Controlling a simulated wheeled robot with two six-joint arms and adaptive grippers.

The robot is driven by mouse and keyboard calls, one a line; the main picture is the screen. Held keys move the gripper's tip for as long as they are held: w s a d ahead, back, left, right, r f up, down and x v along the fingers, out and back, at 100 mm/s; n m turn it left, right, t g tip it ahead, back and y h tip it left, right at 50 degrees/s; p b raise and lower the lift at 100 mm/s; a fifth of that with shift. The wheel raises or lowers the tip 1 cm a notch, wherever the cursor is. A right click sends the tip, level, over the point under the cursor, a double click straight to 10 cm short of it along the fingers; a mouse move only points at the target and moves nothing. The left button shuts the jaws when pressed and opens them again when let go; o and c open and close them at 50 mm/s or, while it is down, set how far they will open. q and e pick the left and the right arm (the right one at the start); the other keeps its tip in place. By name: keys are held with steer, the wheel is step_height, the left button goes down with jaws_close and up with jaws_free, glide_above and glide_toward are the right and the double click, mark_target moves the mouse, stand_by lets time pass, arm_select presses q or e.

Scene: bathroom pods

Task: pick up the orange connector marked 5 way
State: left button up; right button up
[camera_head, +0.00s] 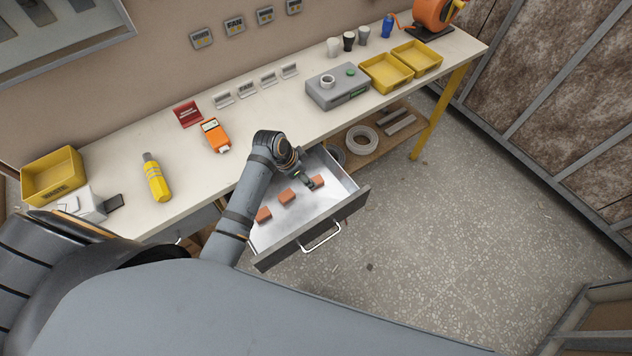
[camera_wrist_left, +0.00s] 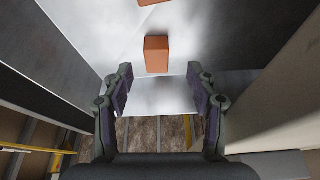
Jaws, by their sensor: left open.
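Several small orange connectors lie in an open metal drawer: one near the left end (camera_head: 264,215), one in the middle (camera_head: 287,196) and one toward the right end (camera_head: 317,182). No marking is legible, so I cannot tell which is the 5 way. My left gripper (camera_head: 309,183) reaches down into the drawer beside the right-end connector. In the left wrist view the left gripper (camera_wrist_left: 160,92) is open and empty. One orange connector (camera_wrist_left: 157,54) lies just beyond its fingertips, roughly centred between them. Part of another connector (camera_wrist_left: 152,2) shows at the top edge. My right gripper is not in view.
The drawer (camera_head: 335,208) has raised walls and a front handle (camera_head: 321,238). The workbench (camera_head: 262,125) above holds a yellow bottle (camera_head: 156,178), an orange device (camera_head: 216,136), a grey box (camera_head: 338,88) and yellow bins (camera_head: 387,73). The floor (camera_head: 430,240) to the right is clear.

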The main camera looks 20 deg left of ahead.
mark_target(314, 180)
arm_select(q)
steer(key=shift+d+x, duration=0.2)
steer(key=shift+x, duration=1.15)
steer(key=shift+d+x, duration=0.15)
steer(key=shift+x, duration=1.25)
steer(key=shift+r, duration=0.1)
steer(key=shift+c, duration=0.4)
steer(key=c, duration=0.9)
